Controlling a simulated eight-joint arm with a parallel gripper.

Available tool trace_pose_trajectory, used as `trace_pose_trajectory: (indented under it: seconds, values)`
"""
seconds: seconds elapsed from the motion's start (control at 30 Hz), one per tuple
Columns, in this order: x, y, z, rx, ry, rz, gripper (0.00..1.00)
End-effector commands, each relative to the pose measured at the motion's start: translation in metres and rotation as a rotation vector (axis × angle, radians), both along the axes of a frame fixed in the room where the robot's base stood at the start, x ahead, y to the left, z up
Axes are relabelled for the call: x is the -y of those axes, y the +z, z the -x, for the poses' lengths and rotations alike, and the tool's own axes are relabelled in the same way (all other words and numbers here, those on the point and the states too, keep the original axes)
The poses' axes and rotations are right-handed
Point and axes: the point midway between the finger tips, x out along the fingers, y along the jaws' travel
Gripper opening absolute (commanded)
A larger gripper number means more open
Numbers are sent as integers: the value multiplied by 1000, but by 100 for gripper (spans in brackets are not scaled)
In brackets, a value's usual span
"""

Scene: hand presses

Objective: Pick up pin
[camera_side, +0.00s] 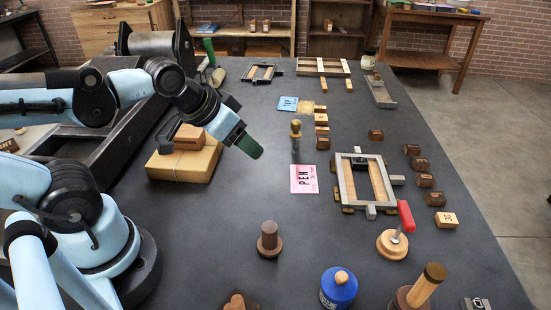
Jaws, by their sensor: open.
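A slim upright piece with a brass-coloured knob (296,129) stands on the dark table near the middle, and it looks like the pin, though I cannot be sure. My gripper (250,147) is above the table to the left of it, tilted down to the right. Its green fingertip is clear of the upright piece. The jaws are open, with nothing visible between them.
A pink lettered card (304,179) lies just in front of the upright piece. A metal frame (342,183) stands to the right, with several dark blocks around it. A wooden block stack (185,160) is under my arm. A blue pot (338,288) and wooden-handled tools stand in front.

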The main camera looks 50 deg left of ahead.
Motion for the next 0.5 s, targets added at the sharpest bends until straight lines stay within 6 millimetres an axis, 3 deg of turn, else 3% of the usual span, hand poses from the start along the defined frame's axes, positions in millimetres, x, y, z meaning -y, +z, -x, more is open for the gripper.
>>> trace_pose_trajectory:
  seconds: [0.33,0.5]
  values:
    - [0,2,0,0,0,0,60]
    - [0,16,0,0,0,0,60]
